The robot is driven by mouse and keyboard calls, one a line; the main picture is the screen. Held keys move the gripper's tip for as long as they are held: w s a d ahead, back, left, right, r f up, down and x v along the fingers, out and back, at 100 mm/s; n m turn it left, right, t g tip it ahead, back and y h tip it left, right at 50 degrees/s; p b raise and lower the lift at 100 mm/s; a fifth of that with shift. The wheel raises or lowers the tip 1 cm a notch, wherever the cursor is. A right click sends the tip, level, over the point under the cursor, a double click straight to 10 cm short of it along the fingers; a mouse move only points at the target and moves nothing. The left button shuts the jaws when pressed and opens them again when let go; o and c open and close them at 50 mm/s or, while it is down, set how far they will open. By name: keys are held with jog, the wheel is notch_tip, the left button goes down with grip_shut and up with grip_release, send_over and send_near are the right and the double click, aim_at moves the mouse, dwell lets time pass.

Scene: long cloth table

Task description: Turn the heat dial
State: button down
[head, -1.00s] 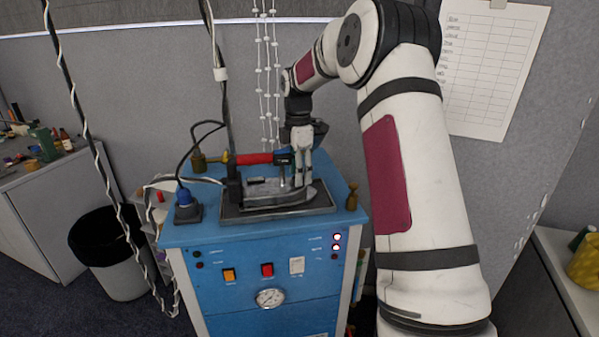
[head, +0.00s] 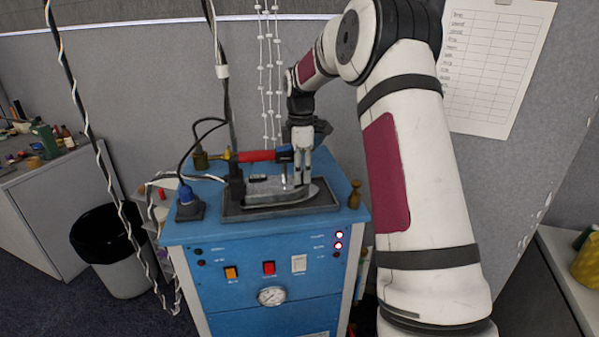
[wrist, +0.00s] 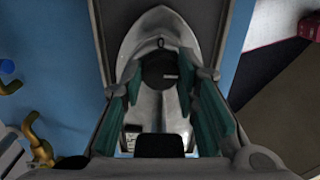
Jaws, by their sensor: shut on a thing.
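The heat dial (wrist: 159,70) is a dark round knob with a pale mark, on the iron's metal body in the wrist view. My gripper (head: 302,182) points down over the front part of the iron. In the wrist view its green-padded fingers (wrist: 160,95) stand on either side of the dial, shut on it. The fingertips' exact contact is partly hidden.
Brass fittings (head: 355,194) stand at the top's edges. Cords hang at the left.

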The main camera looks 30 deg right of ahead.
jog(key=shift+m, duration=1.3)
jog(key=c, duration=1.2)
grip_release()
notch_tip(320, 180, up, 12)
